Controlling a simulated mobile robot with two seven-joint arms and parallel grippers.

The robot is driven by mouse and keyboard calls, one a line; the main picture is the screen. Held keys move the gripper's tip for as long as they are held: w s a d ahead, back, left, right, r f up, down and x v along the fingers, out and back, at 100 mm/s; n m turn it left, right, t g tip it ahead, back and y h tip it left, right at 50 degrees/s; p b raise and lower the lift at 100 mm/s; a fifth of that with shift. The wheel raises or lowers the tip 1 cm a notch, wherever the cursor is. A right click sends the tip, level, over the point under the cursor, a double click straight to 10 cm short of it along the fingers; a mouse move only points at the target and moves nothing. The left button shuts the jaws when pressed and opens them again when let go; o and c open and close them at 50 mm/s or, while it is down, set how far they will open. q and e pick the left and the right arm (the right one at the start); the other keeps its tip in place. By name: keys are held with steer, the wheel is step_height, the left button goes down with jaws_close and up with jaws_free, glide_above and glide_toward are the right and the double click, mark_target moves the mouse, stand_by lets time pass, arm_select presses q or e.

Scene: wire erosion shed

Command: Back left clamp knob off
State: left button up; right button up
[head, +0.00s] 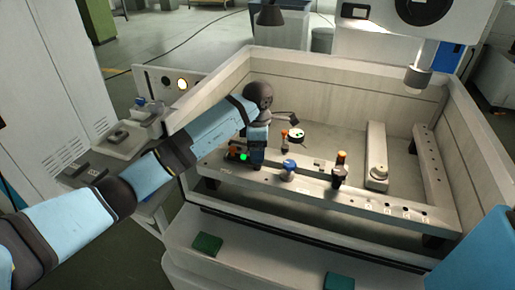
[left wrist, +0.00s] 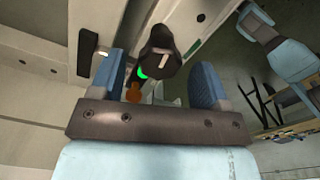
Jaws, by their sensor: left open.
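My left gripper (head: 256,160) points down at the left end of the front clamp rail (head: 315,188). In the left wrist view its two blue fingers (left wrist: 160,68) are open and apart. A black knob (left wrist: 158,42) with a pale mark shows just past and between the fingertips; I cannot tell how far from them it is. A green glowing spot (left wrist: 142,73) and an orange part (left wrist: 132,92) show below it. In the head view the green spot (head: 243,157) shows beside the gripper, and the knob is mostly hidden. My right gripper is not seen.
A blue knob (head: 289,166) and a dark clamp with an orange top (head: 339,170) stand further right on the rail. An orange-topped post (head: 285,137) stands behind. The tank wall (head: 465,165) encloses the right side. Green pads (head: 207,243) lie on the front ledge.

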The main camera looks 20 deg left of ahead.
arm_select(q)
steer(key=shift+f, duration=0.45)
steer(key=shift+c, duration=0.3)
steer(key=c, duration=0.9)
